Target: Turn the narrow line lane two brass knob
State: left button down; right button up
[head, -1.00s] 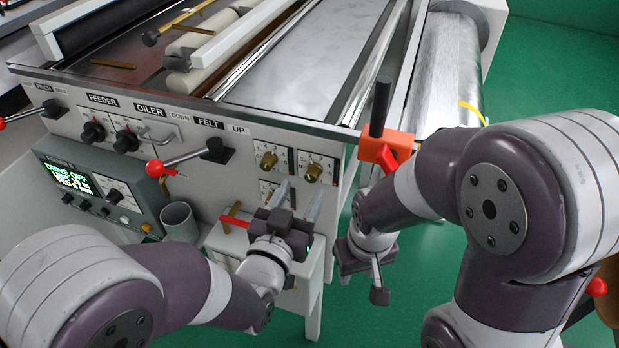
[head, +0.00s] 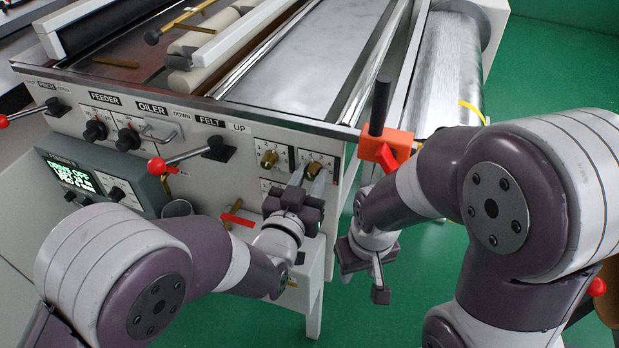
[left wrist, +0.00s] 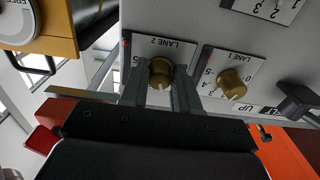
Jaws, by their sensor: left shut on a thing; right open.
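The lane two brass knob (left wrist: 160,72) sits on the dial plate marked LANE 2 in the left wrist view. In the head view the same knob (head: 313,169) is the right one of the upper pair on the machine's front panel. My left gripper (left wrist: 160,90) has one finger on each side of this knob and is shut on it. In the head view my left gripper (head: 307,180) reaches up to the panel. My right gripper (head: 376,270) hangs open and empty to the right, away from the panel.
The lane one brass knob (left wrist: 231,83) is close beside it; it also shows in the head view (head: 269,159). A red-tipped lever (head: 185,158) projects left of the knobs. An orange block with a black handle (head: 386,144) is at the panel's right corner.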

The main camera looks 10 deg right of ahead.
pick_arm(q)
jog(key=shift+m, duration=0.3)
jog(key=m, duration=0.3)
jog(key=shift+b, duration=0.4)
jog(key=shift+m, duration=2.1)
jog(key=c, duration=0.8)
grip_release()
